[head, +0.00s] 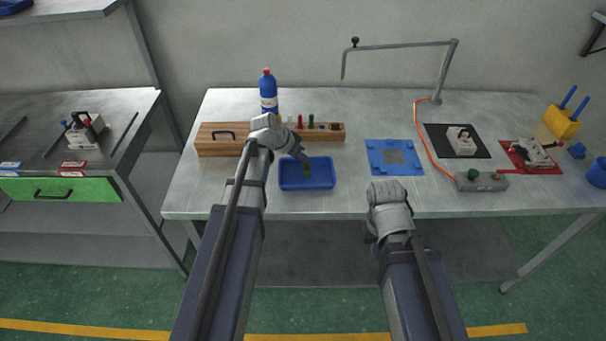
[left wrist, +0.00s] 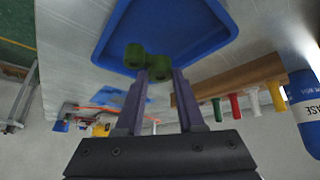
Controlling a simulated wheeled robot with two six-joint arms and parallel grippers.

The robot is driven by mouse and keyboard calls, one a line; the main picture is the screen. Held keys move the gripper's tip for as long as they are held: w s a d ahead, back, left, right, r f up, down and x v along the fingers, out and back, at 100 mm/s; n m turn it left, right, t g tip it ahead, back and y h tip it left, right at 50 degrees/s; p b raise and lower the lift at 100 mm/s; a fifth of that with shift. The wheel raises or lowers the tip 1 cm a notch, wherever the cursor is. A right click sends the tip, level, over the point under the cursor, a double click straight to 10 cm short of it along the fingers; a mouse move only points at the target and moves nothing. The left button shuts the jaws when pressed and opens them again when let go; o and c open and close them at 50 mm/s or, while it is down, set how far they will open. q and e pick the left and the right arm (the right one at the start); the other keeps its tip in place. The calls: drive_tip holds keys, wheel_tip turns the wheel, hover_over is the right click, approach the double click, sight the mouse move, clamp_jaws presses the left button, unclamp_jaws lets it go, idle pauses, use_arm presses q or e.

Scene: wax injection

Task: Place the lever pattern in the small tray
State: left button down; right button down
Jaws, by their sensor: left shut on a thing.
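The small blue tray (head: 320,184) stands on the table in front of the wooden block; it also shows in the left wrist view (left wrist: 215,42). My left gripper (head: 305,166) reaches over the tray. In the left wrist view its fingers (left wrist: 157,84) are shut on the green lever pattern (left wrist: 134,58), which shows as two rounded lobes at the fingertips. The pattern is over the tray; I cannot tell whether it touches the tray floor. My right arm (head: 390,205) is at the table's front edge; its fingers are hidden by the wrist.
A wooden block (head: 222,139) with several coloured tools stands behind the tray, with a blue bottle (head: 268,92) behind it. A blue mat (head: 394,157) lies right of the tray. A control box (head: 481,181) and moulds are further right.

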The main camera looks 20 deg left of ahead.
sight(303, 166)
use_arm(q)
drive_tip(key=shift+f, duration=0.1)
wheel_tip(303, 166, down, 4)
drive_tip(key=b, duration=0.3)
drive_tip(key=shift+r, duration=0.25)
drive_tip(key=shift+b, duration=0.3)
drive_tip(key=shift+f, duration=0.2)
drive_tip(key=c, duration=0.5)
unclamp_jaws()
drive_tip(key=shift+r, duration=0.1)
